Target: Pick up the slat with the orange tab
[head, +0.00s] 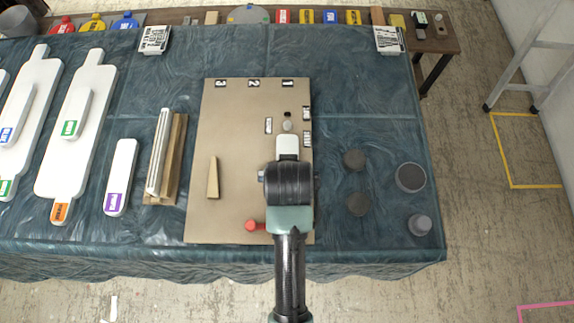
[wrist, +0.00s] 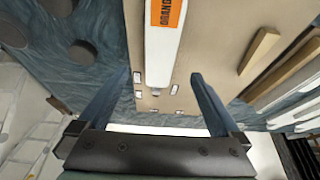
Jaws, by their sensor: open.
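The white slat with the orange tab (wrist: 165,13) lies lengthwise on the brown board (wrist: 215,35). In the head view only the white far end of this slat (head: 287,145) shows; my arm hides the rest. My gripper (wrist: 166,73) is open and empty, with one finger to each side of the slat's line in the wrist view. In the head view my gripper is over the board's right part, its fingers hidden beneath the wrist. I cannot tell its height above the slat.
A wooden wedge (head: 213,178) and a red knob (head: 251,225) are on the board. Left of it are a wooden rack (head: 177,160), a purple-tabbed slat (head: 120,178) and a large white paddle (head: 48,170) with another orange label. Dark round pieces (head: 354,160) stand on the right.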

